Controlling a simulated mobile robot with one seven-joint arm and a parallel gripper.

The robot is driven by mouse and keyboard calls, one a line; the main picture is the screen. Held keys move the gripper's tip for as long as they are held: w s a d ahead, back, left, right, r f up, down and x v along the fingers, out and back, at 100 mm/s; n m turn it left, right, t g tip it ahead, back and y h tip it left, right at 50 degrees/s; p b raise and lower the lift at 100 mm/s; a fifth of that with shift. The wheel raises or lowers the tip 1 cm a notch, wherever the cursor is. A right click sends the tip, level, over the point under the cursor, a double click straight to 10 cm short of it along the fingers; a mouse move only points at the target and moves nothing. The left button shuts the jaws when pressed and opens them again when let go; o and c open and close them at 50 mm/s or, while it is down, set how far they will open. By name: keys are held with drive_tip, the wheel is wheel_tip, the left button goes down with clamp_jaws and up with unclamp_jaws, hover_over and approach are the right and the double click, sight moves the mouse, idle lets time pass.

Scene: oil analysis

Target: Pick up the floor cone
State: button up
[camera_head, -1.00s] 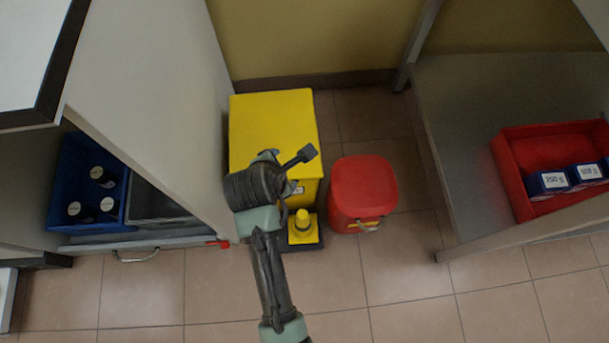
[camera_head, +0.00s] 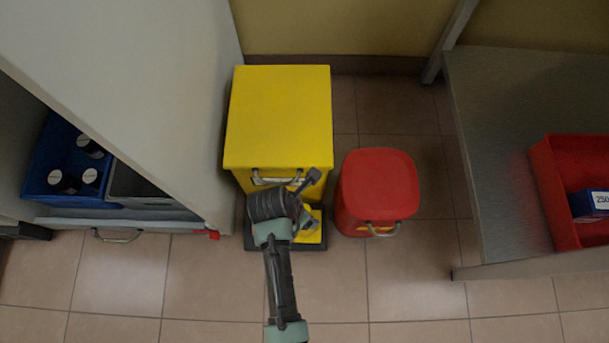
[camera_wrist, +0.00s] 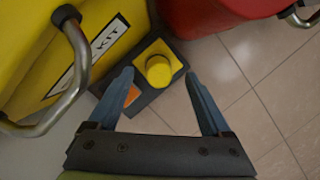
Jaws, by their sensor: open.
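In the head view the floor cone (camera_head: 314,226) is largely hidden behind my arm. My gripper (camera_wrist: 158,75) is open, with its two blue-grey fingertips apart on either side of the cone's lower part in the picture. The cone top appears between and slightly beyond the tips. No contact is visible, and I cannot tell the height gap.
A yellow bin (camera_head: 280,115) with a metal handle stands just behind the cone. A red bin (camera_head: 377,185) stands close to its right. A cabinet with an open drawer (camera_head: 150,228) is at left, a grey bench (camera_head: 490,150) at right. The tiled floor in front is clear.

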drive_tip(key=b+x, duration=0.5)
drive_tip(key=shift+w+d, duration=0.1)
drive_tip(key=shift+w, duration=0.05)
drive_tip(key=shift+c, duration=0.3)
clamp_jaws()
idle(1.1)
